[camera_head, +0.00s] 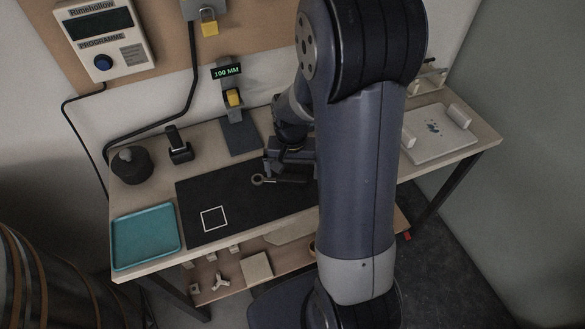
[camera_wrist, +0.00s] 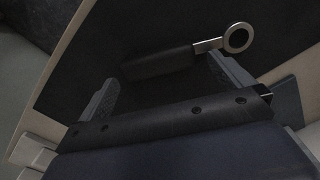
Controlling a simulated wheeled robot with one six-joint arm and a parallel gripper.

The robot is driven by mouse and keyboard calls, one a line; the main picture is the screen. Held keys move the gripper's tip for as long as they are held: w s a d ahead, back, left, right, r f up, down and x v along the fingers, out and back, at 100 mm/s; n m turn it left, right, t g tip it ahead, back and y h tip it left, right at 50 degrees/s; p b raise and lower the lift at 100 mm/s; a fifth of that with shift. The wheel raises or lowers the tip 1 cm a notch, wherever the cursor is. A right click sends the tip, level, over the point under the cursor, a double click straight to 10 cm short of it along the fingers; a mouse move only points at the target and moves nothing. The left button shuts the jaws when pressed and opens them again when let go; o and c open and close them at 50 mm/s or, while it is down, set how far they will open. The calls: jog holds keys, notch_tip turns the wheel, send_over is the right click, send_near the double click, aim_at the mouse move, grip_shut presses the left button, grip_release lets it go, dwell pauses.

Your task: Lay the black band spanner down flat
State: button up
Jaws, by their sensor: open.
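The band spanner, with a black handle and a metal ring end (camera_head: 257,180), appears to lie flat on the black mat (camera_head: 222,190). In the wrist view its handle (camera_wrist: 158,63) runs across the picture and its ring points to the upper right. My gripper (camera_head: 288,168) is close to the spanner. In the wrist view my gripper (camera_wrist: 163,72) is open, with its fingertips apart near the two ends of the handle and not closed on it. My arm hides the right part of the mat in the head view.
A white square outline (camera_head: 214,218) marks the mat's left part. A teal tray (camera_head: 146,236), a black round pot (camera_head: 131,165) and a small black stand (camera_head: 179,146) are to the left. A gauge reading 100 MM (camera_head: 227,72) stands behind. A white board (camera_head: 438,136) lies right.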

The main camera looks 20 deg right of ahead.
notch_tip(320, 180, up, 11)
jog(key=shift+p, duration=0.4)
jog(key=shift+a+f, duration=0.1)
jog(key=shift+f, duration=0.05)
dwell(0.5)
notch_tip(320, 180, down, 10)
jog(key=shift+f, duration=0.25)
jog(key=shift+r, duration=0.45)
